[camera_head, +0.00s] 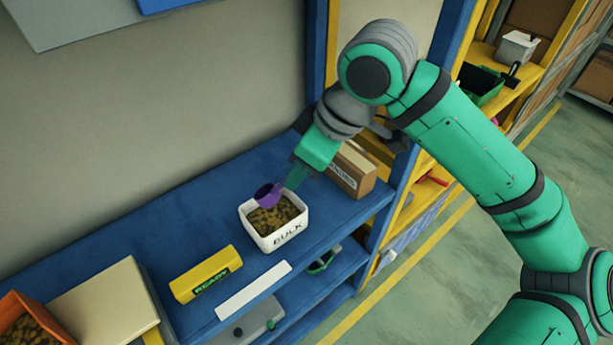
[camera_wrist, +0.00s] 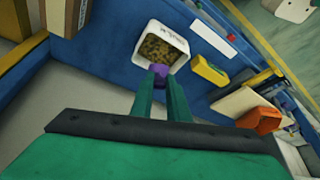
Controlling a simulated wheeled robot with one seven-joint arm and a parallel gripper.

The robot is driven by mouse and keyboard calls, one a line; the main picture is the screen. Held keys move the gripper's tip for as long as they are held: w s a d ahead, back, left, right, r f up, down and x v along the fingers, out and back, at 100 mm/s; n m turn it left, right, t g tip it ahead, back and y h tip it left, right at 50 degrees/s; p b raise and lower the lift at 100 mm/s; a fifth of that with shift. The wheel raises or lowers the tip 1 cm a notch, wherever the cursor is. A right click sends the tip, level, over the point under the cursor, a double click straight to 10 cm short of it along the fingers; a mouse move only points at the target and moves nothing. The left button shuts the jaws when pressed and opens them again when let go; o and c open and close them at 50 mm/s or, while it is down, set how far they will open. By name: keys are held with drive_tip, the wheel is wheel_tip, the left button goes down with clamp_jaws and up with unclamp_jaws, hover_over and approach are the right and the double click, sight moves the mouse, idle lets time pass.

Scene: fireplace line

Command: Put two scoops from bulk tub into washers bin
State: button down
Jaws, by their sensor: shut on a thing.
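The white bulk tub (camera_head: 283,237), marked BULK, stands on the blue shelf and holds small brown pieces; it also shows in the wrist view (camera_wrist: 179,64). My gripper (camera_head: 292,182) is shut on a purple scoop (camera_head: 267,195) at the tub's back side. In the wrist view the scoop (camera_wrist: 158,69) shows between my fingertips (camera_wrist: 159,80), over the tub's near edge. I cannot tell whether the scoop holds anything or touches the pieces. An orange bin (camera_head: 15,308) with brown pieces sits at the far left; it also shows in the wrist view (camera_wrist: 259,120). No washers label is readable.
A yellow block (camera_head: 205,273) marked READY and a white strip (camera_head: 253,290) lie left of the tub. A cream box (camera_head: 105,305) stands between them and the orange bin. A cardboard box (camera_head: 352,170) stands close on the right. The shelf behind the yellow block is clear.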

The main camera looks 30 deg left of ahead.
wheel_tip(320, 180, down, 8)
idle(0.9)
drive_tip(key=shift+a+f, duration=0.1)
idle(1.0)
drive_tip(key=d+r+y, duration=0.4)
drive_tip(key=d+y, duration=0.2)
drive_tip(key=shift+w+y, duration=0.15)
drive_tip(key=shift+y, duration=0.25)
idle(0.8)
drive_tip(key=shift+d, duration=0.15)
